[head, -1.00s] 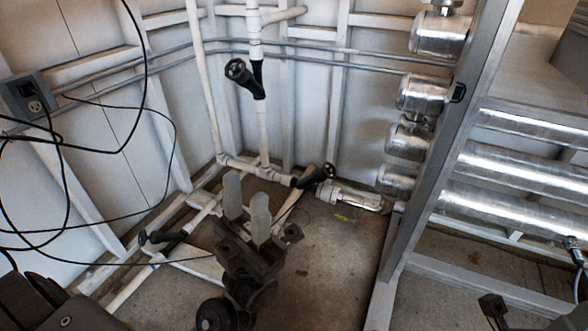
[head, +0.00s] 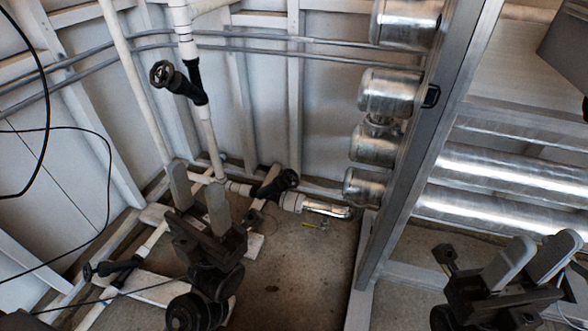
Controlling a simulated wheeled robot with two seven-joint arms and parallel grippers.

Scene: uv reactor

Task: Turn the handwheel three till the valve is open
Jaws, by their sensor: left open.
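Three dark handwheels show in the head view, and I cannot tell which is number three. One handwheel (head: 160,74) is on a black angled valve on the upright white pipe. Another handwheel (head: 288,180) is on a black valve low by the back wall. A third handwheel (head: 88,272) is on a low valve at the lower left. My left gripper (head: 198,195) is open and empty, fingers pointing up in the picture, left of the back low handwheel and apart from it. My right gripper (head: 545,242) is at the lower right, its fingers apart with nothing between them.
A metal frame post (head: 425,130) stands right of centre, with shiny steel cylinders (head: 390,92) beside it and long steel tubes (head: 520,165) behind my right gripper. Black cables (head: 105,200) hang at the left. The concrete floor (head: 300,275) between my grippers is clear.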

